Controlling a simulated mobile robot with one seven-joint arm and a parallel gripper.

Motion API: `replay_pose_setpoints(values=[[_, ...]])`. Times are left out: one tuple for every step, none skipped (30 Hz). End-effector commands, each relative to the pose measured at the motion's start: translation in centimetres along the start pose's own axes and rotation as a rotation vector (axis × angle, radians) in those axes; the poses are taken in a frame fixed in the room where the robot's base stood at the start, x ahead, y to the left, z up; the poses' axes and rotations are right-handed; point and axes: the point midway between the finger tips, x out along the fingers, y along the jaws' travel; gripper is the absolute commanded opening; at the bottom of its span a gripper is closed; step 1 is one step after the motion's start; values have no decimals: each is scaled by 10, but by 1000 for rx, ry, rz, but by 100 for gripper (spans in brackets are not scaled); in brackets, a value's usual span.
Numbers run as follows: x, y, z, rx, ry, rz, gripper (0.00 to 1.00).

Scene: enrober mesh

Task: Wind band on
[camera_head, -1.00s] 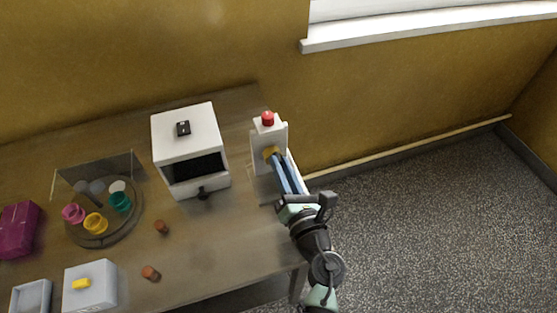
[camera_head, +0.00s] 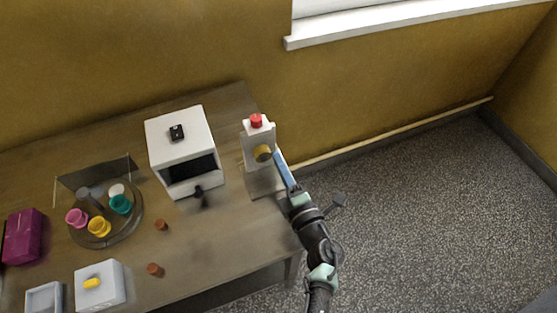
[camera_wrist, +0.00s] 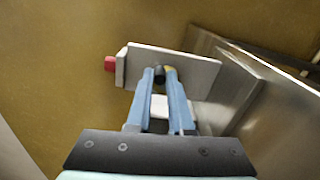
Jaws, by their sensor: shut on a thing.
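A white upright unit (camera_head: 251,145) with a red button (camera_head: 256,121) on top stands at the table's right end. A brass-coloured round hub (camera_head: 262,153) sits on its face. My gripper (camera_head: 277,157) reaches up to this hub, its blue fingers seen nearly edge-on. In the wrist view, my gripper (camera_wrist: 160,75) is shut on a small dark peg (camera_wrist: 159,76) in front of the white plate (camera_wrist: 200,72). A bit of brass shows behind the right fingertip. The red button (camera_wrist: 110,64) is at the left there. I cannot make out a band.
A white box machine (camera_head: 180,140) with a dark opening stands left of the unit. Floor is free at the right.

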Motion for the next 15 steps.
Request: replay_pose_setpoints(values=[[0, 0, 2, 47, -2, -3, 0], [0, -1, 2, 75, -2, -2, 0], [0, -2, 2, 113, -2, -1, 0], [0, -3, 2, 140, -1, -1, 0], [0, -4, 3, 168, -1, -1, 0], [0, -5, 3, 203, -1, -1, 0], [0, -6, 3, 229, -2, -2, 0], [0, -7, 4, 255, -2, -2, 0], [0, -8, 4, 288, -3, -2, 0], [0, -8, 4, 310, -2, -2, 0], [0, -9, 4, 334, -2, -2, 0], [0, -10, 4, 361, -1, -2, 0], [0, -10, 4, 382, -1, -1, 0], [0, -11, 4, 401, -1, -1, 0], [0, -12, 4, 426, 0, -1, 0]])
